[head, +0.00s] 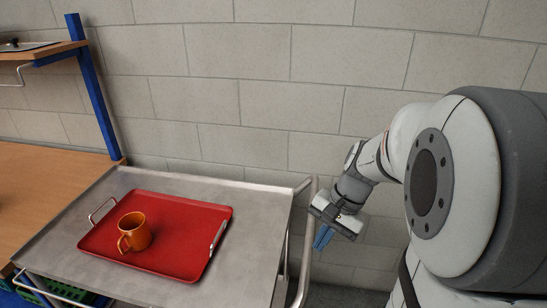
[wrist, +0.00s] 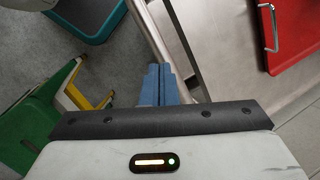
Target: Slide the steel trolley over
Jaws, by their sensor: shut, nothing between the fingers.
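The steel trolley (head: 255,200) stands against the block wall, with a flat grey top and a tubular handle (head: 306,250) at its right end. A red tray (head: 180,262) with metal handles lies on its top, and an orange mug (head: 136,232) stands on the tray. My gripper (head: 323,238) is just right of the handle, pointing down, with its blue fingers closed together and empty. In the wrist view the blue fingers (wrist: 160,84) are beside the trolley's edge (wrist: 205,50). I cannot tell whether they touch the handle.
A wooden bench (head: 50,185) with a blue upright (head: 95,95) and shelf stands close to the trolley's left. A green crate (head: 70,292) shows low at the left. In the wrist view a green and yellow object (wrist: 60,105) and a teal-topped item (wrist: 90,15) stand on the grey floor.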

